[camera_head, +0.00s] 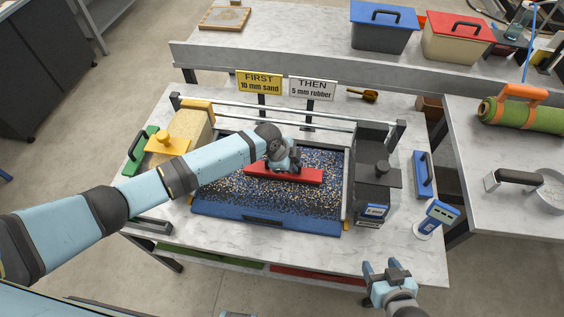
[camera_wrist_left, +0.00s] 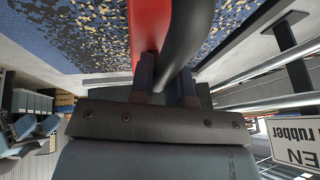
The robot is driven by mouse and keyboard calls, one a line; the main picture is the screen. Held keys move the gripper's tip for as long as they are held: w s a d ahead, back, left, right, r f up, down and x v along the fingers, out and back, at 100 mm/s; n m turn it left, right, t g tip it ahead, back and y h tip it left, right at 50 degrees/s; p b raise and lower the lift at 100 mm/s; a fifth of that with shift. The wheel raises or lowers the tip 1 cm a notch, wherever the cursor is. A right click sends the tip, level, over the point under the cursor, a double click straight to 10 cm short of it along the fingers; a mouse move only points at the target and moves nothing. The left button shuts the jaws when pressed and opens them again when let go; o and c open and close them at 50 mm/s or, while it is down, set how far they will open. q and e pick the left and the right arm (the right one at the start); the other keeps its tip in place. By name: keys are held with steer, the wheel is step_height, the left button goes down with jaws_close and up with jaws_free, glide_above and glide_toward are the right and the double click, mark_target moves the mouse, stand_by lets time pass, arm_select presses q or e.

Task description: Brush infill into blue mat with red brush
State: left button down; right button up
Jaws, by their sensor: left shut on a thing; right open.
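The blue mat (camera_head: 265,218) lies in the middle of the table, with speckled tan and black infill (camera_head: 235,188) over much of its surface. A plain blue strip shows along its front edge. The red brush (camera_head: 300,176) rests on or just above the back half of the mat, lying crosswise. My left gripper (camera_head: 283,160) is shut on the brush's dark handle, which also shows between the fingers in the left wrist view (camera_wrist_left: 178,50). The brush's bristles are hidden. My right gripper (camera_head: 386,272) is open and empty at the table's front right edge.
A yellow hopper (camera_head: 192,126) stands left of the mat and a dark grey one (camera_head: 372,165) right. Rails (camera_head: 290,113) cross behind it, with FIRST (camera_head: 259,82) and THEN (camera_head: 312,88) signs. A blue-handled tool (camera_head: 423,175) and a blue gauge (camera_head: 440,213) sit at right.

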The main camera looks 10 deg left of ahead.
arm_select(q)
steer(key=shift+d, duration=2.5)
steer(key=shift+a, duration=0.1)
steer(key=shift+a, duration=1.6)
steer(key=shift+d, duration=0.15)
steer(key=shift+d, duration=1.55)
